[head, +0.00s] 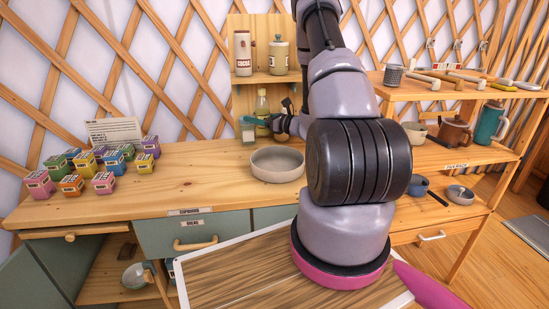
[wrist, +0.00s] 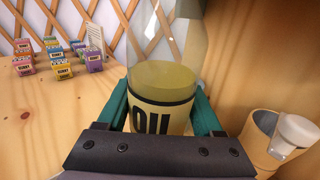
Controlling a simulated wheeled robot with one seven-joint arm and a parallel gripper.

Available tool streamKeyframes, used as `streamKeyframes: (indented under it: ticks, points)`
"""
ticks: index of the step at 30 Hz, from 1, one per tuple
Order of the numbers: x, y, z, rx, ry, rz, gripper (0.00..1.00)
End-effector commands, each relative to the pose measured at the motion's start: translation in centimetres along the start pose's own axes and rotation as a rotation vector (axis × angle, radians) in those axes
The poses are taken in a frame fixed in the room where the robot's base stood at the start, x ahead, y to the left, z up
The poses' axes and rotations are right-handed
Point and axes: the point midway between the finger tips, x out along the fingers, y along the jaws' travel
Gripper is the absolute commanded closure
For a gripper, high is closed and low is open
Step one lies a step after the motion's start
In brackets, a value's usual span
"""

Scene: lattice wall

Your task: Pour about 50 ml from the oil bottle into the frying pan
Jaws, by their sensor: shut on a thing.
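The oil bottle (head: 262,101) is clear, with yellowish oil and a yellow label, and stands upright below the shelf of the wooden rack. In the wrist view the bottle (wrist: 164,75) fills the space between the two teal fingers; its top is cut off and its base is hidden. My gripper (head: 264,119) is shut on the bottle's lower part, and it also shows in the wrist view (wrist: 162,108). I cannot tell whether the bottle touches the counter. The frying pan (head: 270,175), grey and round, sits on the counter in front of the bottle. It looks empty; no handle shows.
Several colored boxes (head: 97,165) and a white card (head: 114,130) stand on the counter's left. A cocoa container (head: 243,55) and a jar (head: 279,57) are on the rack shelf. Counter left of the pan is clear.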

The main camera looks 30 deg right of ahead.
Motion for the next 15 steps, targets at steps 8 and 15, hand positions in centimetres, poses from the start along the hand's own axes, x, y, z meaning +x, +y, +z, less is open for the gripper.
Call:
streamKeyframes:
  ticks: [8, 15]
  points:
    - [-8.7, -4.6, -2.7, 0.000, -0.003, 0.300, 1.00]
    - [-13.4, -5.8, -4.6, 0.001, -0.003, 0.420, 1.00]
